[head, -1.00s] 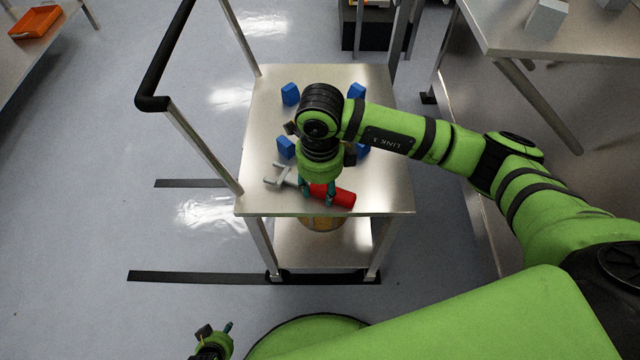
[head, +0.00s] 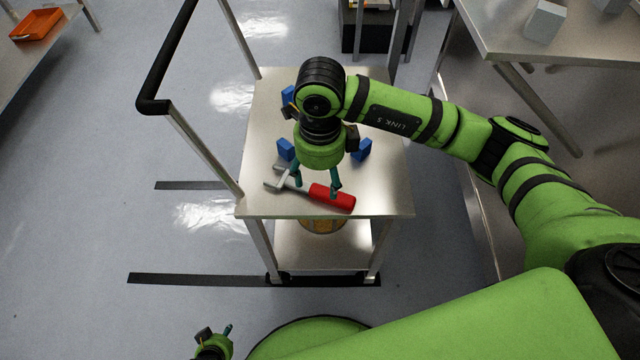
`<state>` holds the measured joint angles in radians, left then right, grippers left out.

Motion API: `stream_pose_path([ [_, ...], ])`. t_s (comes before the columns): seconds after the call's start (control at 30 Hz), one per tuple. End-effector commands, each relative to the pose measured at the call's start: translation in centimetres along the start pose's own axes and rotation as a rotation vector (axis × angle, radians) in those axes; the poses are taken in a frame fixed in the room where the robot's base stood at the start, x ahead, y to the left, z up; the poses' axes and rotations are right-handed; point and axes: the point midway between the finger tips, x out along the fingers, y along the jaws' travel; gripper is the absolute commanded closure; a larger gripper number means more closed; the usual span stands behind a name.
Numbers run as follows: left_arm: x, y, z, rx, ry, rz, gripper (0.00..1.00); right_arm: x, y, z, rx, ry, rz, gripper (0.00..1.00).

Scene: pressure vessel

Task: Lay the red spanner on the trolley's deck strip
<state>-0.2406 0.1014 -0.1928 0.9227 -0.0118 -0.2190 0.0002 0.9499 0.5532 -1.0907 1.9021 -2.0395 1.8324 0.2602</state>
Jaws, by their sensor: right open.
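The red spanner, with a red handle (head: 333,197) and a grey metal head at its left, lies on the front part of the trolley's deck (head: 386,190), close to the front edge. My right gripper (head: 316,190) is open, its teal fingertips just above the spanner and apart from each other. I cannot tell whether a fingertip touches the handle. My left gripper (head: 226,330) shows only in part at the bottom edge, away from the trolley; its jaws are unclear.
Several blue blocks, one of them (head: 285,149) left of my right gripper, stand on the deck behind the spanner. The trolley's handle rail (head: 165,60) rises at the left. A steel table (head: 500,40) stands at the right. An orange tray (head: 37,23) lies far left.

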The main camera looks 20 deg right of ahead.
Motion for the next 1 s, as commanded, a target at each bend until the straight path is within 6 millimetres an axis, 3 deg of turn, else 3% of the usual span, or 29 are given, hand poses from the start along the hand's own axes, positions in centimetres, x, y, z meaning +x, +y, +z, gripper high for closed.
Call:
stream_pose_path([
  [0.1, -0.1, 0.0, 0.0, 0.001, 0.005, 0.000, 0.60, -2.8, -0.1, 0.1, -0.001, -0.003, -0.003, 0.34],
  [0.3, -0.1, 0.0, 0.3, 0.001, 0.006, 0.000, 0.60, -5.9, 0.0, 0.0, 0.000, -0.001, -0.002, 0.34],
  [0.5, -0.1, 0.0, 0.6, 0.003, 0.002, 0.000, 0.60, -7.0, 0.0, 0.0, -0.001, 0.001, 0.000, 0.34],
  [0.8, 0.0, 0.0, 0.5, 0.004, 0.003, 0.001, 0.60, -7.0, 0.2, 0.1, -0.003, -0.003, 0.007, 0.34],
  [0.9, 0.0, 0.0, 0.3, 0.004, 0.007, 0.001, 0.60, -6.5, 1.9, 0.9, -0.025, -0.047, 0.075, 0.34],
  [0.97, 0.0, 0.0, 0.0, 0.004, 0.011, 0.000, 0.60, -6.2, 4.3, 2.0, -0.049, -0.108, 0.168, 0.34],
  [1.0, 0.0, 0.0, -0.2, 0.004, 0.014, 0.000, 0.60, -6.1, 6.5, 3.0, -0.069, -0.166, 0.254, 0.34],
])
